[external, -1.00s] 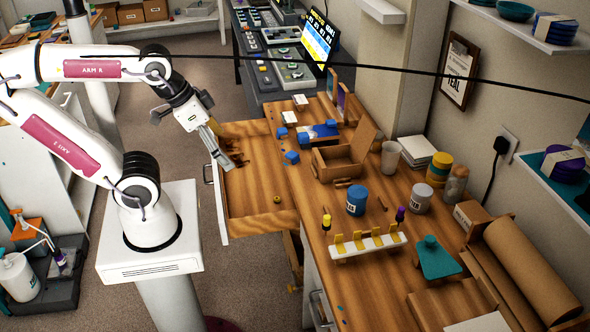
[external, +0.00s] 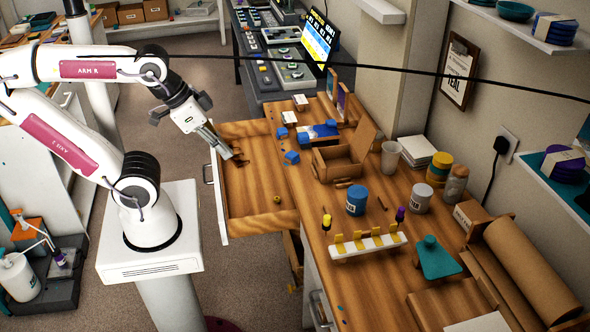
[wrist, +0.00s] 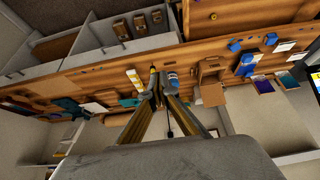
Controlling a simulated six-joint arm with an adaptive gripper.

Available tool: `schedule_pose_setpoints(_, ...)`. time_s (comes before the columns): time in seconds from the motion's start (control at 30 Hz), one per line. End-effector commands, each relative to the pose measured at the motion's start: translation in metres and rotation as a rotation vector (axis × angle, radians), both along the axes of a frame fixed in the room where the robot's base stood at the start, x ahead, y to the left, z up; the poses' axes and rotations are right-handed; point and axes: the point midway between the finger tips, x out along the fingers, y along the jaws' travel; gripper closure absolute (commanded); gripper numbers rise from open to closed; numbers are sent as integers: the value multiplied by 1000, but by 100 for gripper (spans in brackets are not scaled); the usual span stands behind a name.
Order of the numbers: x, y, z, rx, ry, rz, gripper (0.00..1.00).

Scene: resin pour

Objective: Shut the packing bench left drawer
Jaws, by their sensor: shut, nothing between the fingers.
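The left drawer (external: 255,186) of the packing bench (external: 322,225) stands pulled out toward my arm in the external view. Its wooden floor shows, with a small yellow round piece on it and a dark patch near my fingertips. Its pale front panel (external: 220,205) carries a handle (external: 208,173). My gripper (external: 227,154) is shut and empty, its fingers pointing down over the drawer's far end near the front panel. I cannot tell whether they touch the drawer. In the wrist view my gripper (wrist: 158,82) shows with its fingertips together, and open pale-walled compartments lie at the upper left.
A second opening with brown contents (external: 292,255) shows below the bench top. The bench holds a wooden box (external: 340,160), a blue tin (external: 356,200), a white rack (external: 366,246) and small blue blocks. Grey floor lies clear left of the drawer. A black cable crosses above.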

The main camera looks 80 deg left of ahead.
Motion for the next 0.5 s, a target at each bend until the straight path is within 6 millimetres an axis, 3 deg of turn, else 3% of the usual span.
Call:
schedule_pose_setpoints(0.27,1,22,-9,-2,42,99,100)
schedule_pose_setpoints(0.5,2,56,-28,-18,133,243,100)
